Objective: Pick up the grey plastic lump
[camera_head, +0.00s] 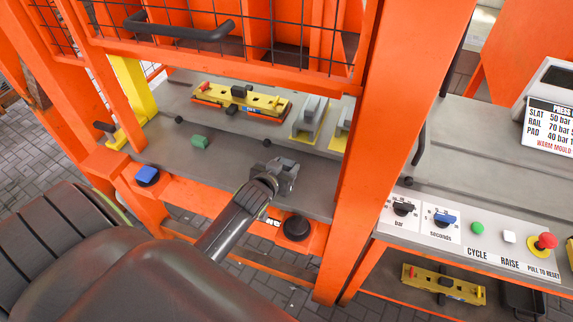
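My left gripper (282,172) is low over the grey bench, near its front edge, at the end of my dark arm that comes in from the lower left. A blocky grey shape shows at its tip. I cannot tell whether that is only the fingers or also a grey plastic lump between them, so its opening is unclear. Small dark round pieces (295,142) sit behind the gripper and further left. My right gripper is not in view.
An orange press frame (395,120) with a raised mesh guard surrounds the grey bench (230,160). A yellow mould (240,100) and grey blocks on yellow bases (310,115) stand at the back. A control panel (470,225) is at right.

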